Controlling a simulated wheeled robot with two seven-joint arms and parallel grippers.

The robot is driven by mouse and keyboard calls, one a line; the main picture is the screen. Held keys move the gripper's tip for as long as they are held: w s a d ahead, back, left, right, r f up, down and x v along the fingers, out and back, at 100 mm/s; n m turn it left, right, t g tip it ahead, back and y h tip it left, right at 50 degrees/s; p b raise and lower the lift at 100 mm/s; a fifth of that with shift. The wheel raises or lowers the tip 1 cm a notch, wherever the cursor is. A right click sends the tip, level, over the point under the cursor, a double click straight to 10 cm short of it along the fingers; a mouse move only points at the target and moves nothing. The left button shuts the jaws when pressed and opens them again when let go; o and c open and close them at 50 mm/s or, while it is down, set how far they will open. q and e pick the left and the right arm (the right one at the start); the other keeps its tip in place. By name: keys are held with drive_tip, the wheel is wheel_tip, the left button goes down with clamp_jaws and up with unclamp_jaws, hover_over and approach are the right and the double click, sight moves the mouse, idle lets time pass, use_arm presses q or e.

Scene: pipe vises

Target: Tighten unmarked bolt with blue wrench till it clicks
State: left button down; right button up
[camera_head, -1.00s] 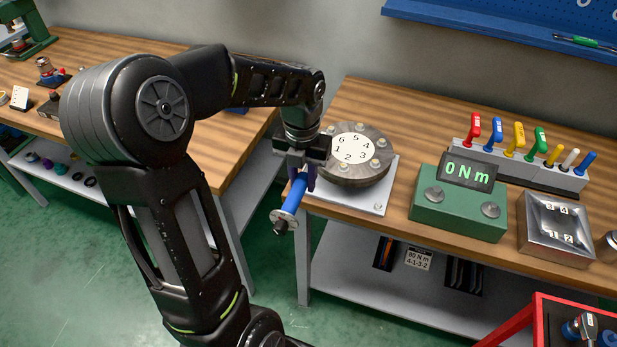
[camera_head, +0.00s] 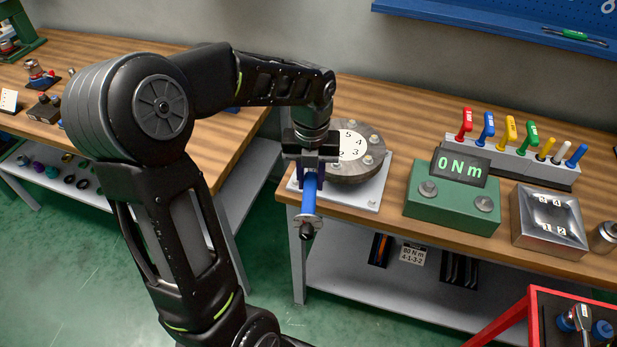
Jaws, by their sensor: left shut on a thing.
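My left gripper (camera_head: 311,172) is shut on the blue wrench (camera_head: 309,198) at the front left edge of the round flange. The wrench's blue handle points toward me, over the table's front edge, with a grey disc and dark knob at its near end. Its far end is hidden by my gripper. The dark flange (camera_head: 365,170) lies on a light plate (camera_head: 368,194) and has a white numbered disc (camera_head: 353,146). Several bolts (camera_head: 373,139) show on its rim. The left ones are hidden by my arm, and I cannot tell which bolt is unmarked. My right gripper is not in view.
A green box (camera_head: 452,208) with a display (camera_head: 460,167) reading 0 Nm stands right of the flange. Behind it is a rack (camera_head: 530,160) of coloured handles. A metal box (camera_head: 548,218) with numbers stands farther right. A red cart (camera_head: 530,300) is at lower right.

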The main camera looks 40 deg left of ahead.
use_arm(q)
drive_tip(key=w+d+n, duration=0.2)
drive_tip(key=shift+d+n, duration=0.3)
drive_tip(key=shift+s+a, duration=0.3)
drive_tip(key=shift+a, duration=0.1)
drive_tip(key=shift+s+a+m+p, duration=0.55)
drive_tip(key=shift+a+m, duration=0.15)
drive_tip(key=shift+m, duration=0.4)
idle(0.8)
drive_tip(key=shift+w+d, duration=0.1)
drive_tip(key=shift+d, duration=0.05)
drive_tip(key=shift+w+d+n, duration=0.7)
drive_tip(key=shift+d+n, duration=0.05)
drive_tip(key=shift+n, duration=0.15)
drive_tip(key=shift+r, duration=0.1)
